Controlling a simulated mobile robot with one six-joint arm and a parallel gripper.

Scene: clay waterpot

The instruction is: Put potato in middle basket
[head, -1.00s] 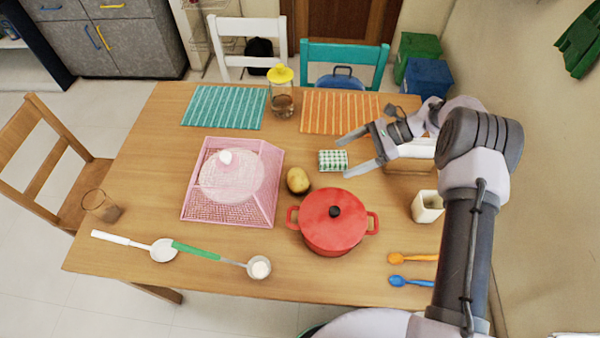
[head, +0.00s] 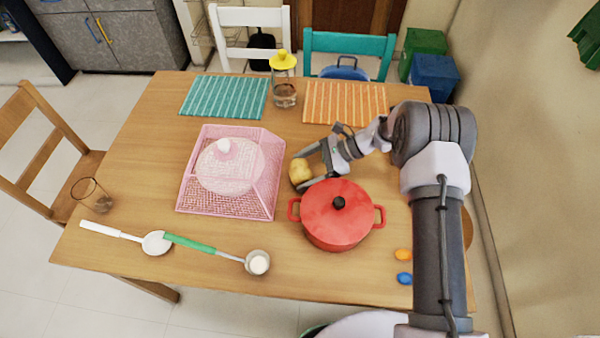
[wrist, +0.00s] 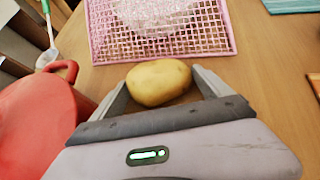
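The potato (head: 301,171) is yellow-brown and appears to rest on the table between the pink basket and the red pot. My gripper (head: 297,173) reaches in from the right with its fingers on either side of it. In the wrist view the potato (wrist: 158,82) lies between the two spread fingertips; whether they touch it is hard to tell. A pink mesh basket (head: 268,165) stands just left of the potato, with a pale pink dome-shaped thing with a white knob inside its outline. No other basket shows clearly.
The red lidded pot (head: 335,225) stands close below my gripper. A glass jar with a yellow lid (head: 284,80) and two mats, teal (head: 225,97) and orange (head: 343,102), are at the back. Ladles (head: 205,245) lie at the front left.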

